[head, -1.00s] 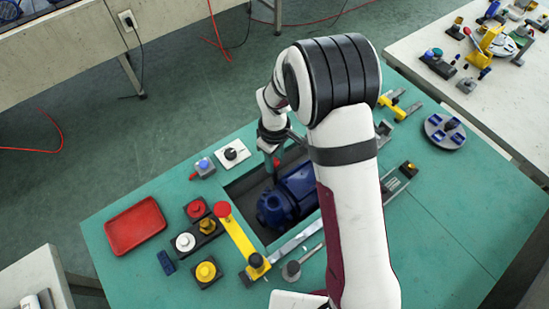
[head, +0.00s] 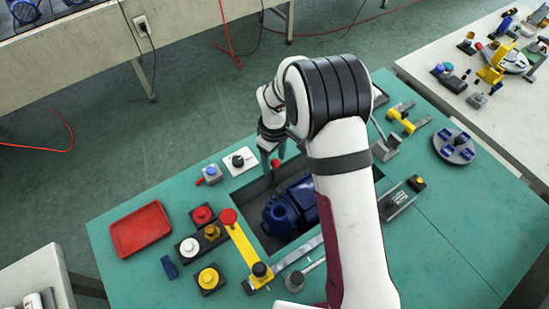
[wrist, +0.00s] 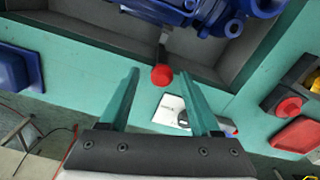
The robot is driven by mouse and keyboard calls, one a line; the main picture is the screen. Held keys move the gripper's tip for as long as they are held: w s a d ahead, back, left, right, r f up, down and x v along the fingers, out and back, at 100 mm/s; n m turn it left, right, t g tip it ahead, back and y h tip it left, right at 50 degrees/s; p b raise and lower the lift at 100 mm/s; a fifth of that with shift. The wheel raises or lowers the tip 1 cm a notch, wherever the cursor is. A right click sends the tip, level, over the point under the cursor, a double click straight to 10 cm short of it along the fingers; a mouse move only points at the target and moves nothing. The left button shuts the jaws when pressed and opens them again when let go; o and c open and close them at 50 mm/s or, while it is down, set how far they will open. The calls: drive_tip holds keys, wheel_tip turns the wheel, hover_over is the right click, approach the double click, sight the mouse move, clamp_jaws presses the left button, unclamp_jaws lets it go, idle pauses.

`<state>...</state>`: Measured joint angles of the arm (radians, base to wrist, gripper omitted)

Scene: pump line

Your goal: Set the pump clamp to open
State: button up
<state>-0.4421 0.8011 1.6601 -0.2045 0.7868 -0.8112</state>
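The blue pump (head: 284,211) sits in a dark recess of the green table; part of it also shows at the top of the wrist view (wrist: 215,12). A lever with a red knob (wrist: 162,75) stands at the recess edge by the pump; I take it for the clamp handle, but cannot tell its setting. My gripper (wrist: 159,76) is open, its two green fingers apart, with the red knob showing between their tips. I cannot tell whether either finger touches it. In the head view my gripper (head: 271,150) is at the recess's far edge, partly hidden by my arm.
A yellow bar with a red knob (head: 243,242) lies along the recess's left side. A white plate with a dial (head: 239,161), a red tray (head: 140,229) and several round buttons stand to the left. A grey disc with blue parts (head: 457,148) is at right. The front right tabletop is clear.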

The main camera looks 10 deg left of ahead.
drive_tip(key=shift+r, duration=0.15)
wheel_tip(320, 180, up, 16)
drive_tip(key=shift+f, duration=0.25)
drive_tip(key=shift+s+d, duration=0.1)
drive_tip(key=s+d+r+m+y, duration=0.1)
drive_tip(key=s+d+r+m, duration=0.2)
drive_tip(key=s+d+m, duration=0.4)
drive_tip(key=s+d+r+m, duration=0.3)
drive_tip(key=s+d+m, duration=0.25)
drive_tip(key=s, duration=0.45)
drive_tip(key=s+d+f+m, duration=0.2)
drive_tip(key=s+m, duration=0.3)
drive_tip(key=s, duration=0.4)
drive_tip(key=shift+s+d+f+y, duration=0.15)
drive_tip(key=shift+s+d+y, duration=0.15)
drive_tip(key=shift+y, duration=0.1)
drive_tip(key=shift+w, duration=0.1)
